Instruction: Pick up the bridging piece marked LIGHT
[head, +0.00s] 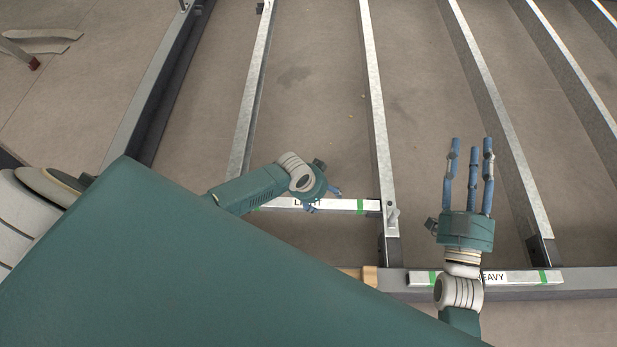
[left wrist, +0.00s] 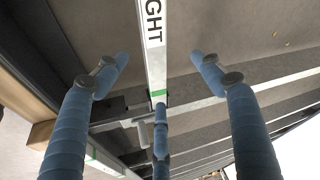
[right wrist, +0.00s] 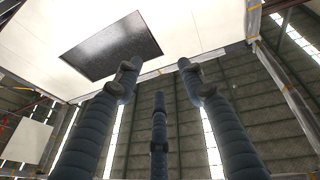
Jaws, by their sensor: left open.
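The white bridging piece marked LIGHT (head: 340,205), with green bands, lies crosswise between two metal beams in the head view. In the left wrist view the piece (left wrist: 154,60) runs between my spread fingers, with the letters GHT readable. My left gripper (head: 322,200) is open directly over it and hides part of its label in the head view. Whether a finger touches it I cannot tell. My right gripper (head: 468,145) has its fingers extended and apart, empty, above the floor. A second white piece marked HEAVY (head: 520,278) lies on the front beam, partly covered by my right wrist.
Long metal beams (head: 375,100) run away from me with open gaps of concrete floor (head: 310,90) between them. A grey front beam (head: 590,282) crosses at the bottom right. A small wooden block (head: 370,275) sits by its left end. A bolt-like fitting (head: 392,213) stands beside the LIGHT piece's right end.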

